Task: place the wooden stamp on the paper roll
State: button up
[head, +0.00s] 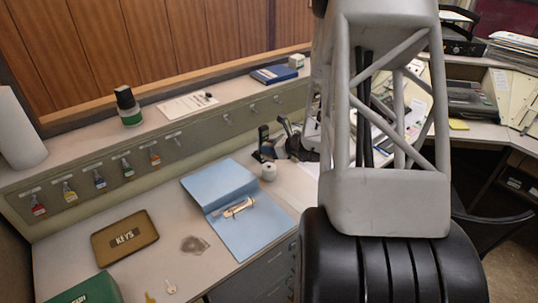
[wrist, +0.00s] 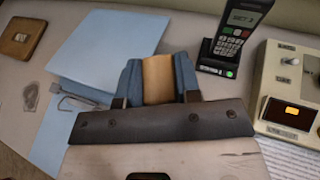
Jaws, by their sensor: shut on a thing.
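In the wrist view my gripper (wrist: 158,88) is shut on a tan block, the wooden stamp (wrist: 157,74), with a blue-grey finger on each side of it. The stamp's lower end cannot be made out. In the head view the gripper and stamp do not show clearly; my arm covers that side. The roll cannot be seen in the wrist view, where the gripper and stamp block part of the desk.
The open blue folder (head: 248,232) holds a metal-looking item (head: 238,207). A tall white cylinder (head: 20,130) stands at far left.

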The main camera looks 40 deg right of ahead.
jog(key=shift+f, duration=1.75)
jog(key=shift+f, duration=0.15)
jog(key=o, duration=0.9)
jog(key=shift+v, duration=6.1)
jog(key=shift+w, duration=0.1)
